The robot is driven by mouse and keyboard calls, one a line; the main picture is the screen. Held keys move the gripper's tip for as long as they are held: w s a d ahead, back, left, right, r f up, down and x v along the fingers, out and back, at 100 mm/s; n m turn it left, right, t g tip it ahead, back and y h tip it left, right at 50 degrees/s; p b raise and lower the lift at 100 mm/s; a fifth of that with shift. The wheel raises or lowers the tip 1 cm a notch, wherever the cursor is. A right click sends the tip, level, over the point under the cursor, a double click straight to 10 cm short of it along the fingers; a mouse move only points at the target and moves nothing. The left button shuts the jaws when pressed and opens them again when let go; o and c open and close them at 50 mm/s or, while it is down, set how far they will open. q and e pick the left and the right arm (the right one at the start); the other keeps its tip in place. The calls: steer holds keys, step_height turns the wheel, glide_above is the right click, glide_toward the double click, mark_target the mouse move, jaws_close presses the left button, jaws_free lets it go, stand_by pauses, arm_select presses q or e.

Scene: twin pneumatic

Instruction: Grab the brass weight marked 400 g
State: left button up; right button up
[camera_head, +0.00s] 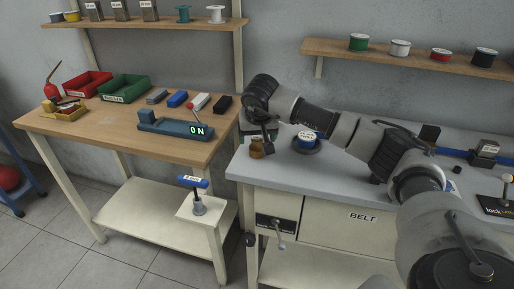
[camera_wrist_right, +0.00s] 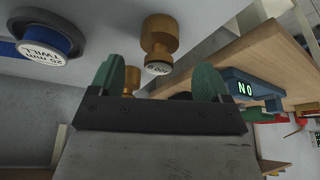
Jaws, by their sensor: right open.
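A brass weight (camera_head: 257,148) stands near the left end of the grey bench top. In the right wrist view, which is upside down, a brass weight (camera_wrist_right: 160,36) stands beyond the gap between my fingers, apart from them. Its end label is too blurred to read surely. A second, smaller-looking brass piece (camera_wrist_right: 130,82) shows partly, next to one finger. My right gripper (camera_head: 260,128) is just behind the weight in the head view; the wrist view shows its green-tipped fingers (camera_wrist_right: 162,80) apart with nothing held. My left gripper is not in view.
A blue-and-white tape spool (camera_head: 306,137) sits in a dark dish right of the weight. The wooden table (camera_head: 130,118) on the left carries a blue gauge (camera_head: 175,127) reading 0 N, plus bins and blocks. A gap separates table and bench.

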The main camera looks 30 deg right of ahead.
mark_target(257, 139)
steer(key=x, duration=0.4)
steer(key=shift+d+f, duration=0.1)
steer(key=shift+f, duration=0.15)
steer(key=shift+c, duration=0.3)
steer(key=c, duration=1.2)
steer(key=shift+o, duration=0.2)
steer(key=shift+r, duration=0.1)
